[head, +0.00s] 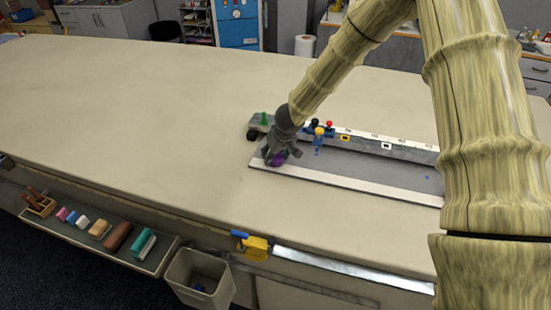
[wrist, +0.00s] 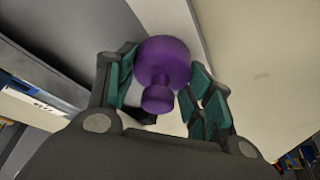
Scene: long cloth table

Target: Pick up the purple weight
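The purple weight (wrist: 163,62) has a wide round body and a smaller knob facing the wrist camera. In the head view the weight (head: 277,160) shows under my gripper (head: 281,156), at the left end of the long grey tray (head: 360,174). In the wrist view my gripper (wrist: 164,78) has its teal-padded fingers on either side of the weight, close to its wide body. Whether both pads press on it is unclear. The underside of the weight is hidden, and I cannot tell whether it rests on the tray.
A grey block with a green knob (head: 264,119) stands just behind my gripper. Blue, yellow and red knobs (head: 319,131) stand to its right, by a raised rail with labels (head: 375,145). The cloth table (head: 150,100) is clear to the left.

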